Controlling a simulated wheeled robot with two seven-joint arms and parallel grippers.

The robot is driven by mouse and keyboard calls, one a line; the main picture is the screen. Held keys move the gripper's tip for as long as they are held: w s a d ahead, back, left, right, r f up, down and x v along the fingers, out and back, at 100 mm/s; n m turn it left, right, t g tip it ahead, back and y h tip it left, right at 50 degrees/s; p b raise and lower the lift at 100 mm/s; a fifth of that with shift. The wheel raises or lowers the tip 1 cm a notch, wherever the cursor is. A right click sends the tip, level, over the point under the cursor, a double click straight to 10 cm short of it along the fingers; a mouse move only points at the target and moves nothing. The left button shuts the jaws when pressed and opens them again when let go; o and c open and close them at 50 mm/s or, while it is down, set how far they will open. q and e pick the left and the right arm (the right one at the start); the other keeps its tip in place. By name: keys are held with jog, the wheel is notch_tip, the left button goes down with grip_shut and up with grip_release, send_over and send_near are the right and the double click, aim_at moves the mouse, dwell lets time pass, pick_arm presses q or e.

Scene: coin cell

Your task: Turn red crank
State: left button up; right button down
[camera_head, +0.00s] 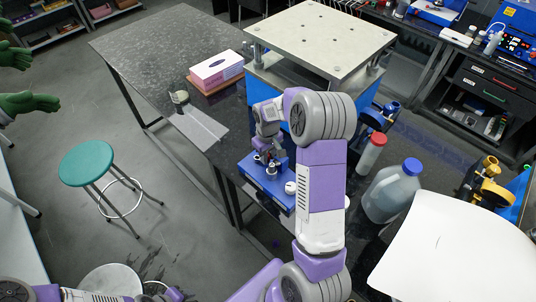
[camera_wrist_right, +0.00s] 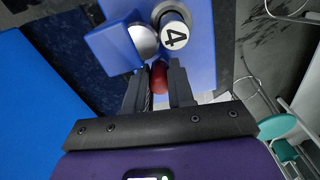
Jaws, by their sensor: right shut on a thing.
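The red crank knob (camera_wrist_right: 159,77) shows in the right wrist view, between the two dark fingers of my right gripper (camera_wrist_right: 160,72). The fingers are shut on it. It sits beside a blue device (camera_wrist_right: 200,55) that bears a silver cylinder (camera_wrist_right: 143,40) and a round cap marked "4" (camera_wrist_right: 174,34). In the head view the blue device (camera_head: 256,178) stands at the bench edge. My right gripper (camera_head: 266,156) comes down over its back part, and the crank is mostly hidden there. Only parts of my left arm show at the bottom left; its fingers do not show.
A blue press with a pale top plate (camera_head: 322,36) stands behind my right arm. A grey jug (camera_head: 391,192) and a red-capped bottle (camera_head: 371,154) stand right of it. A glove box (camera_head: 216,68) lies on the dark bench. A green stool (camera_head: 86,162) stands left.

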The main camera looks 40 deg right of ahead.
jog(key=shift+a, duration=0.1)
dwell(0.5)
jog(key=c, duration=1)
grip_release()
jog(key=shift+o, duration=0.2)
jog(key=shift+r, duration=3.8)
